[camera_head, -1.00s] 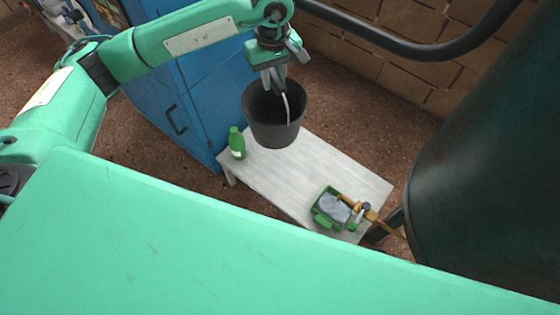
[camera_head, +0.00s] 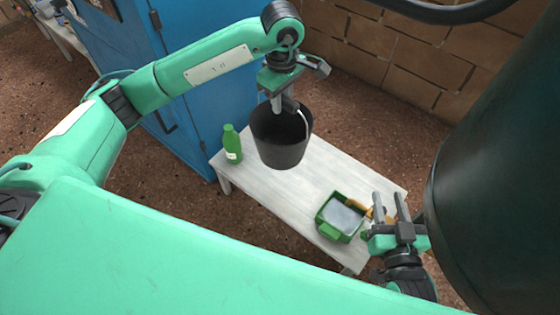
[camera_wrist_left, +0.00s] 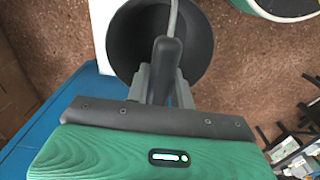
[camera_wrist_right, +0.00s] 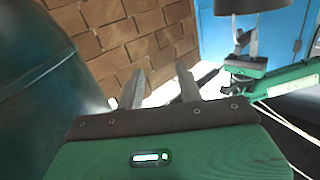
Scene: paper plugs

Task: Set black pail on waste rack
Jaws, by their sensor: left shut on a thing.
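The black pail (camera_head: 281,150) hangs upright by its handle in the head view, in front of the white table as seen from above. My left gripper (camera_head: 285,102) is shut on the handle's dark grip (camera_wrist_left: 163,65); the pail's open mouth faces the left wrist camera and looks empty. I cannot tell the pail's height above the table. My right gripper (camera_head: 390,200) is open and empty, fingers apart, near the table's right end. The pail also shows at the top of the right wrist view (camera_wrist_right: 255,4). I cannot surely identify the waste rack.
The white table (camera_head: 265,195) bears a green bottle (camera_head: 232,148) and a green box (camera_head: 329,231) with grey contents. A yellow-brown thing beside the box is partly hidden by my right gripper. A blue cabinet (camera_head: 190,90) stands left; a large dark tank (camera_head: 500,170) stands right.

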